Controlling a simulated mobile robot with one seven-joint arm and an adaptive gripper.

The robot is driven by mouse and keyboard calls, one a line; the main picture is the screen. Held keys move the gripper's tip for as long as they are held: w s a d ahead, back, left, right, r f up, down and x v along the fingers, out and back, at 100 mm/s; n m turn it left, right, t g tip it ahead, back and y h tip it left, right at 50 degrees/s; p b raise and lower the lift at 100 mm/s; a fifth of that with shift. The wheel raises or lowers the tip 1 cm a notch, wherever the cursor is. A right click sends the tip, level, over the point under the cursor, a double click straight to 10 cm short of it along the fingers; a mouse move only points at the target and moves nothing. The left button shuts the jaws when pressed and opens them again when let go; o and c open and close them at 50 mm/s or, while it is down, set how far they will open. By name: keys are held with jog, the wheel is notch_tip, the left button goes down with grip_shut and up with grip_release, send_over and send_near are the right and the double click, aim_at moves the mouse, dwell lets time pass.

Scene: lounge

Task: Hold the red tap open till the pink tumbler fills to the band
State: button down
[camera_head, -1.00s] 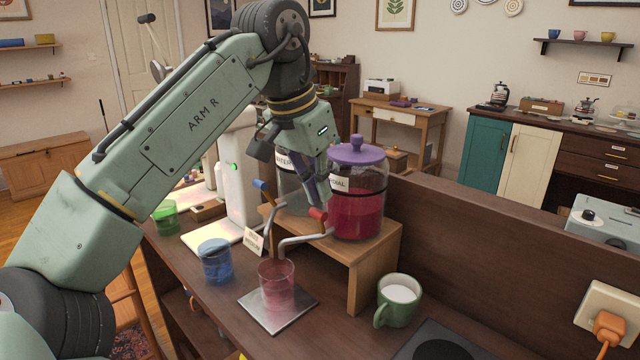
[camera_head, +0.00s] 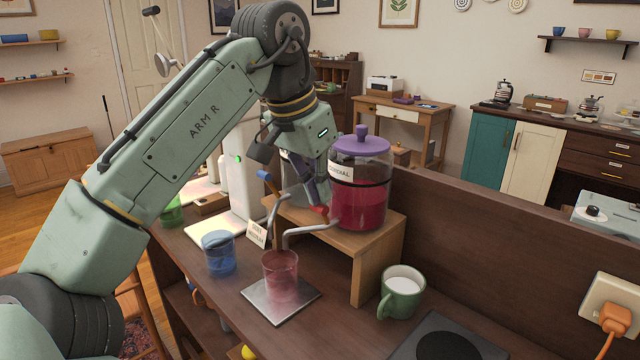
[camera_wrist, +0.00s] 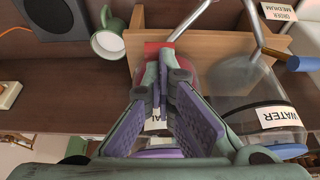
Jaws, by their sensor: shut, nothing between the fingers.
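The pink tumbler (camera_head: 281,287) stands upright on a square metal plate (camera_head: 257,303), below the bent spout (camera_head: 310,230) of the cordial jar. Red liquid shows in it; I cannot make out the band or the exact level. The red tap (camera_head: 320,211) is at the base of the purple-lidded cordial jar (camera_head: 361,200). My gripper (camera_head: 316,203) is shut and empty, with its fingertips at the red tap handle, seemingly touching it. In the wrist view, the red tap (camera_wrist: 153,48) shows just beyond my closed fingertips (camera_wrist: 158,82), which partly hide the jar.
The jars stand on a wooden riser (camera_head: 372,265). The water jar has a blue-handled tap (camera_head: 265,176) close by on the left. A blue tumbler (camera_head: 219,255), an order card (camera_head: 257,234) and a green mug (camera_head: 401,293) stand nearby. A dark back panel bounds the counter.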

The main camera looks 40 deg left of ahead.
jog(key=shift+s+d+f, duration=0.1)
jog(key=shift+d+f, duration=0.1)
jog(key=shift+f, duration=0.5)
jog(key=shift+s+f+b, duration=0.1)
jog(key=shift+b, duration=0.2)
jog(key=shift+s+f, duration=0.25)
jog(key=shift+f, duration=0.05)
jog(key=shift+w+f, duration=0.1)
jog(key=shift+w, duration=0.4)
jog(key=shift+s+a+r, duration=0.1)
jog(key=shift+s+r, duration=0.1)
jog(key=shift+s, duration=0.05)
jog(key=shift+s+a, duration=0.1)
dwell(5.8)
